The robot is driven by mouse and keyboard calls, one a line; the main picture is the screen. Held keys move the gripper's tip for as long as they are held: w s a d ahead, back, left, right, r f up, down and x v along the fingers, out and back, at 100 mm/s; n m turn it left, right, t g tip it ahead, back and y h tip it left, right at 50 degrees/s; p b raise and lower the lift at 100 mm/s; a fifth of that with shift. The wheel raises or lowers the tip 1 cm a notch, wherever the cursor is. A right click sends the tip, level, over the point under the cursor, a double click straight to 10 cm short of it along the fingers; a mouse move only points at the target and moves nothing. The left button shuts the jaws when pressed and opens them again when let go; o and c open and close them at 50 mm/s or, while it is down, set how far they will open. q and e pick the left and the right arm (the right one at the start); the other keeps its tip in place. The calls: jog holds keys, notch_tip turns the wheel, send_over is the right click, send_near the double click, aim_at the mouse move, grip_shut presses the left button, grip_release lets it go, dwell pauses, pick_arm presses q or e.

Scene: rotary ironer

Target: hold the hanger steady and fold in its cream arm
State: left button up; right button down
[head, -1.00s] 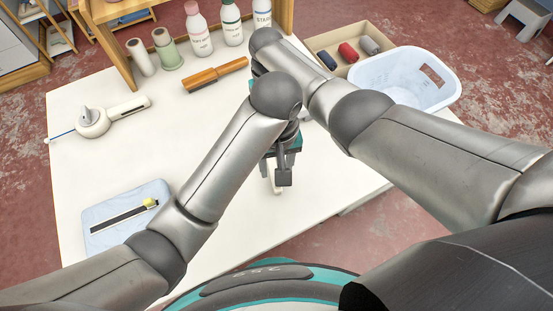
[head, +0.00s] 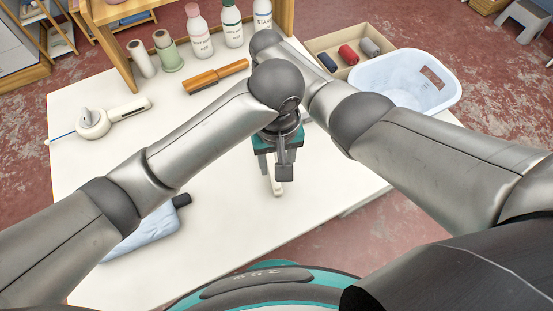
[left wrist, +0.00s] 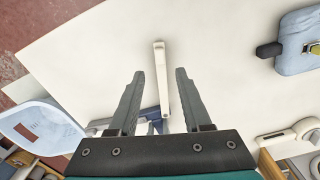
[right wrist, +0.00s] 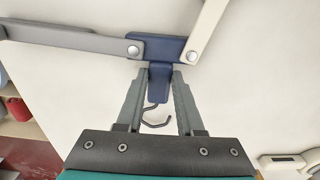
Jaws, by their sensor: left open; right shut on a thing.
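The hanger has a navy hub (right wrist: 160,48), a cream arm (right wrist: 208,28), a grey arm (right wrist: 75,38) and a metal hook (right wrist: 155,118). My right gripper (right wrist: 159,75) is shut on the hub's navy tab, with the hook between its fingers. In the left wrist view the cream arm (left wrist: 160,75) runs lengthwise between the fingers of my left gripper (left wrist: 158,72), which is open with a gap on both sides. In the head view the cream arm's end (head: 277,187) shows below my left gripper (head: 284,172); the hub is hidden behind my arms.
The white table (head: 215,225) is clear around the cream arm's end. A brown-handled brush (head: 215,76), bottles (head: 199,35), a bin of rolls (head: 348,52) and a pale blue basket (head: 405,80) stand farther back.

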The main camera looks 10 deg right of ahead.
pick_arm(q)
jog(key=shift+s, duration=0.15)
jog(key=c, duration=0.3)
jog(key=shift+s+a+f+n+g+h, duration=0.15)
jog(key=shift+n+g+h, duration=0.15)
jog(key=shift+n+h, duration=0.25)
jog(key=shift+s+n+g+h, duration=0.1)
jog(key=shift+n+g+h, duration=0.25)
jog(key=shift+n, duration=0.3)
jog(key=c, duration=0.3)
jog(key=shift+s+a+n+g+h, duration=0.15)
jog(key=shift+a+n+g+h, duration=0.1)
jog(key=shift+n+h, duration=0.25)
grip_shut()
jog(key=n+h, duration=0.1)
jog(key=n, duration=0.1)
jog(key=n+h, duration=0.3)
jog(key=n, duration=0.3)
send_near(273, 186)
jog(key=s+r, duration=0.2)
jog(key=a+n+t+h, duration=0.2)
jog(key=a+n, duration=0.5)
jog(key=a, duration=0.1)
jog(key=x, duration=0.9)
jog(key=shift+f, duration=0.2)
jog(key=d, duration=0.3)
jog(key=shift+w+d+f, duration=0.1)
jog(key=shift+d+f, duration=0.1)
jog(key=shift+f, duration=0.1)
jog(key=shift+d, duration=0.55)
